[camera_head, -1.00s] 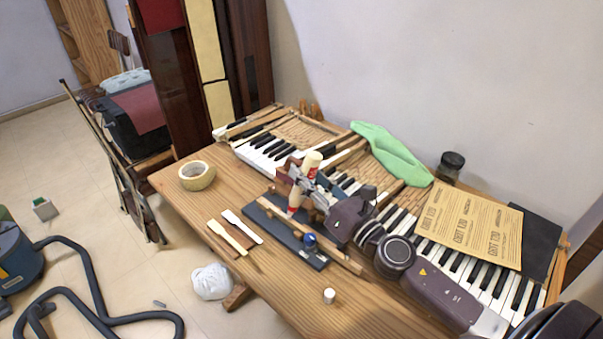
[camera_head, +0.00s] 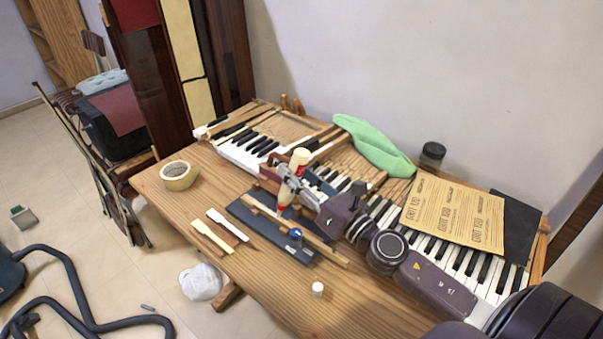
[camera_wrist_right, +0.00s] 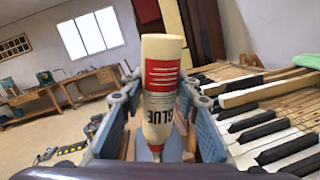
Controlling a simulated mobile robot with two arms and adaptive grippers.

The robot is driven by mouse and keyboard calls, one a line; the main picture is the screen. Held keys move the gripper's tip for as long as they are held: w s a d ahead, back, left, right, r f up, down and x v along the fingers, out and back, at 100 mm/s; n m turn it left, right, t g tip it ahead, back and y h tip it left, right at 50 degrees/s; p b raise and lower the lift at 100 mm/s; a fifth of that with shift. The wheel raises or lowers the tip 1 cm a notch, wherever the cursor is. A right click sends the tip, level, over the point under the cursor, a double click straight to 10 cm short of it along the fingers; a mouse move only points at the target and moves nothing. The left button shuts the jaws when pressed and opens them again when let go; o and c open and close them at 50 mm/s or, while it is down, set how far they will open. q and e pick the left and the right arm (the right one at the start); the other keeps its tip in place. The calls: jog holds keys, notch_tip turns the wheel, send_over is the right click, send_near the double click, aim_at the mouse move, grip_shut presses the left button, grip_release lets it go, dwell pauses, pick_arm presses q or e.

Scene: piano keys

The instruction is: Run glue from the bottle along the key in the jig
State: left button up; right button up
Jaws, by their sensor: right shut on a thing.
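My right gripper (camera_head: 288,180) is shut on the glue bottle (camera_head: 299,160), cream with a red label and a red nozzle. The bottle is upside down and slightly tilted, nozzle low over the wooden key (camera_head: 322,246). I cannot tell whether the nozzle touches the key. The key lies along the jig (camera_head: 241,211), a dark board with a blue knob (camera_head: 295,233). In the right wrist view the bottle (camera_wrist_right: 160,85) stands between both blue-grey fingers (camera_wrist_right: 160,115). No glue line can be made out. My left gripper is out of view.
Pale key tops (camera_head: 212,237) lie left of the jig and a small white cap (camera_head: 317,289) in front. A tape roll (camera_head: 178,176) sits at the table's left end. The keyboard (camera_head: 250,154), green cloth (camera_head: 375,148) and printed sheet (camera_head: 455,212) are behind.

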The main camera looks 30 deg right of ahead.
jog(key=shift+x, duration=0.8)
jog(key=a+f+p+x, duration=0.1)
jog(key=a+p+x, duration=0.1)
jog(key=x, duration=0.8)
jog(key=shift+f, duration=0.25)
jog(key=shift+w, duration=0.15)
notch_tip(320, 180, up, 6)
jog(key=p, duration=0.6)
jog(key=shift+r, duration=0.1)
notch_tip(320, 180, up, 3)
jog(key=p, duration=0.2)
jog(key=shift+p, duration=0.4)
